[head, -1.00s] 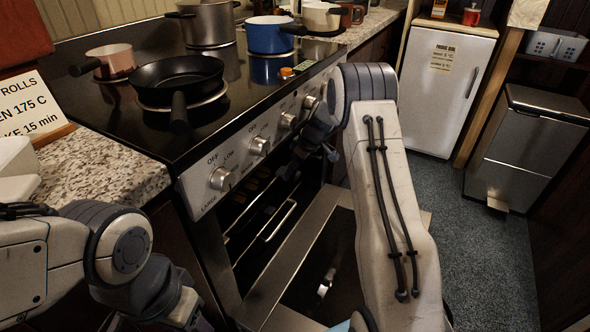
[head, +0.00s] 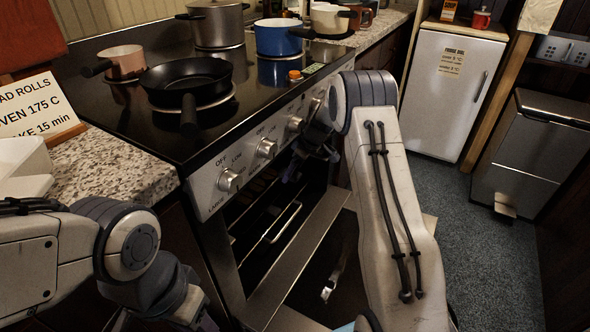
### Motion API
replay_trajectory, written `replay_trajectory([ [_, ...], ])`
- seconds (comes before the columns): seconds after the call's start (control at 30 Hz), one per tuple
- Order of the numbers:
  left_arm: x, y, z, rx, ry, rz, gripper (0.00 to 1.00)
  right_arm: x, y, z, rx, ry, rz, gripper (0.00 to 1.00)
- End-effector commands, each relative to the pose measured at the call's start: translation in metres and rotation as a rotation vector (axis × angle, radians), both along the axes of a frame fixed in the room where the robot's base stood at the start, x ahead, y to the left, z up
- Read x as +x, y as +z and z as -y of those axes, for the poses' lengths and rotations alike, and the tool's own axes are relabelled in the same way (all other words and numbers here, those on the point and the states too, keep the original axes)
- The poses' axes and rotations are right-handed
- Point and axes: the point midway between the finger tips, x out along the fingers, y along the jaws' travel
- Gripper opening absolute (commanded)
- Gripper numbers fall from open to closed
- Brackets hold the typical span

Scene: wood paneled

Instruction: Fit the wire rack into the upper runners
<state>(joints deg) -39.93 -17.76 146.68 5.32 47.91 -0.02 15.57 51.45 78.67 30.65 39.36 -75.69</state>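The oven (head: 228,245) stands open below the black cooktop, with its door (head: 300,255) folded down. In the dark cavity, thin metal bars and a bright bent wire (head: 284,222) show. These look like the wire rack, but I cannot tell which runners it sits in. My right arm reaches over the door to the oven mouth. My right gripper (head: 297,165) is small and dark at the upper part of the opening; its fingers are too dim to read, and I cannot tell if it touches the rack. My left arm is at the lower left; its fingertips are out of view.
A black frying pan (head: 190,80), a pink pot (head: 125,62), a blue pot (head: 278,37) and a steel pot (head: 216,24) stand on the cooktop. A recipe sign (head: 38,108) is on the left counter. Open floor (head: 480,260) lies right, before the fridge (head: 448,85) and bin (head: 530,150).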

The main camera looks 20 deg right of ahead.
Motion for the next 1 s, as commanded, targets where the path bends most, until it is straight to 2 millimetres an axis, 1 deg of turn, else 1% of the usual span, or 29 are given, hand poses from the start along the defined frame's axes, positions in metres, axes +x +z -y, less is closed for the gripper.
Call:
replay_trajectory([
  [0.17,0.0,0.0,0.0,0.0,0.0,0.0,0.5,-0.001,-0.001,0.0,0.0,0.0,-0.001,0.92],
  [0.27,0.0,0.001,0.0,0.0,0.0,0.0,0.5,-0.002,0.005,0.001,0.0,0.0,0.0,0.92],
  [0.37,0.0,0.004,0.0,0.0,0.0,0.0,0.5,-0.005,0.017,0.005,0.0,-0.001,0.001,0.92],
  [0.47,0.0,0.009,0.0,0.0,0.0,0.0,0.5,-0.011,0.036,0.01,0.0,-0.003,0.003,0.92],
  [0.6,0.0,0.014,0.0,0.0,0.0,0.0,0.5,-0.019,0.066,0.019,-0.001,-0.003,0.009,0.92],
  [0.7,0.0,0.018,0.0,-0.001,0.0,0.001,0.5,-0.024,0.083,0.024,-0.001,-0.005,0.011,0.92],
  [0.83,0.0,0.02,0.0,0.0,0.0,0.0,0.5,-0.03,0.094,0.025,0.0,-0.001,0.005,0.92],
  [1.0,0.0,0.02,0.0,0.0,0.0,0.0,0.5,-0.033,0.098,0.027,0.0,-0.002,0.002,0.92],
])
